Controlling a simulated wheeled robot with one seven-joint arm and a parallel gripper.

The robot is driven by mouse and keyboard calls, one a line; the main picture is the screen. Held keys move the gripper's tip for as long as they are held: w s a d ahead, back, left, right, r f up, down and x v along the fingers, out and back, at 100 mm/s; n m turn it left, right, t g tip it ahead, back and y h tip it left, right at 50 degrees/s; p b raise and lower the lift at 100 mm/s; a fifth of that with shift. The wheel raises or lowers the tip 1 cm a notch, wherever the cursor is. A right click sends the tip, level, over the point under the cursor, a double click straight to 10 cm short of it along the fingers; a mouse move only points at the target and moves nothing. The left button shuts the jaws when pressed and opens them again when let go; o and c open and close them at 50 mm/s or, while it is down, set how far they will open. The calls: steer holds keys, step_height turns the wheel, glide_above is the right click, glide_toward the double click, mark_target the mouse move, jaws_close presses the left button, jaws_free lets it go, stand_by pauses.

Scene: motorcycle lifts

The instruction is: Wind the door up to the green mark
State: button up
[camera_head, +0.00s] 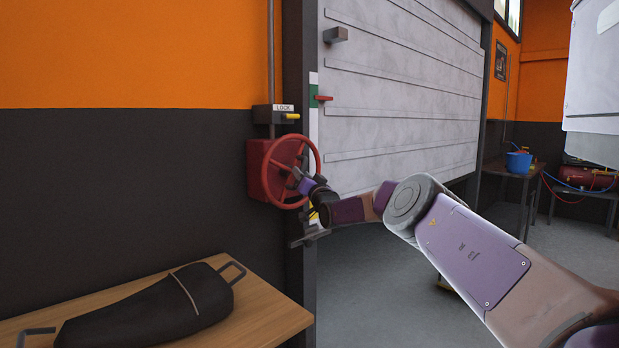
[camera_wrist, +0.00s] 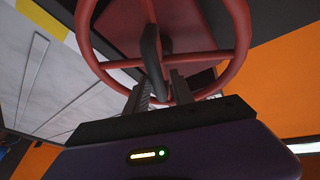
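The red handwheel (camera_head: 307,158) sits on a red box (camera_head: 264,172) on the wall left of the door. My gripper (camera_head: 303,183) is at the wheel's lower front. In the wrist view, the wheel (camera_wrist: 239,50) fills the top, and its dark handle (camera_wrist: 152,50) runs down between my fingers (camera_wrist: 160,92). The fingers stand close on both sides of the handle; their contact faces are partly hidden. The grey slatted door (camera_head: 400,90) is partly raised. Its red pointer (camera_head: 324,98) is level with the green mark (camera_head: 313,97) on the white strip, near the mark's lower part.
A box labelled LOCK with a yellow lever (camera_head: 291,116) is above the wheel. A wooden bench (camera_head: 270,305) with a black bag (camera_head: 150,308) stands at lower left. A table with a blue bucket (camera_head: 519,162) is beyond the door. Open floor shows under the door.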

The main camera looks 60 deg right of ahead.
steer(key=shift+v, duration=2.8)
steer(key=shift+d+f, duration=0.1)
steer(key=shift+d, duration=0.05)
